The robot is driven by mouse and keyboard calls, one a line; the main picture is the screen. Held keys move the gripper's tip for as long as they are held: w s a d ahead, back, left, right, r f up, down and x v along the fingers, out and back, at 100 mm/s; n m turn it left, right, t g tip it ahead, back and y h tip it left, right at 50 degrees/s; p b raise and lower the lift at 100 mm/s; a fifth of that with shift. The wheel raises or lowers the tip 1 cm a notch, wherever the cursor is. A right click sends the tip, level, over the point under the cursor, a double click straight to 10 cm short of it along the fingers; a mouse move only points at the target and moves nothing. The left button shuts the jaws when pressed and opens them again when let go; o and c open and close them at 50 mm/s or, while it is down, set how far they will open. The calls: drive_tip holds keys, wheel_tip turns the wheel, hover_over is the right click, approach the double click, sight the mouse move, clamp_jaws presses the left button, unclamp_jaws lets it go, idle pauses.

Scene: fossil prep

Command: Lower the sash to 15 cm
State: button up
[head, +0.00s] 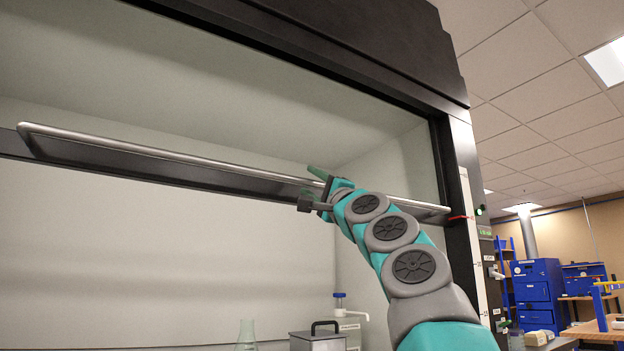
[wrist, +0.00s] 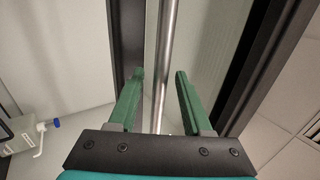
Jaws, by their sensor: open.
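The sash (head: 150,162) of the fume hood is raised, a dark-edged panel with a long silver handle bar (head: 240,176) along its lower front. My gripper (head: 313,184) is at the bar, right of its middle. In the head view one finger is above the bar and the other below it. In the wrist view my open green fingers (wrist: 160,76) have the bar (wrist: 165,50) running between them, with gaps on both sides. A red marker (head: 458,217) sits at the sash's right end beside a pale scale strip (head: 475,262) with small marks.
Inside the hood below stand a grey box with a handle (head: 318,340), a bottle with a blue cap (head: 345,322) and a glass flask (head: 247,335). The dark right post (head: 458,190) stands beyond my arm. Blue cabinets (head: 537,290) and benches are farther right.

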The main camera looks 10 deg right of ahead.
drive_tip(key=shift+c, duration=0.3)
clamp_jaws()
idle(1.1)
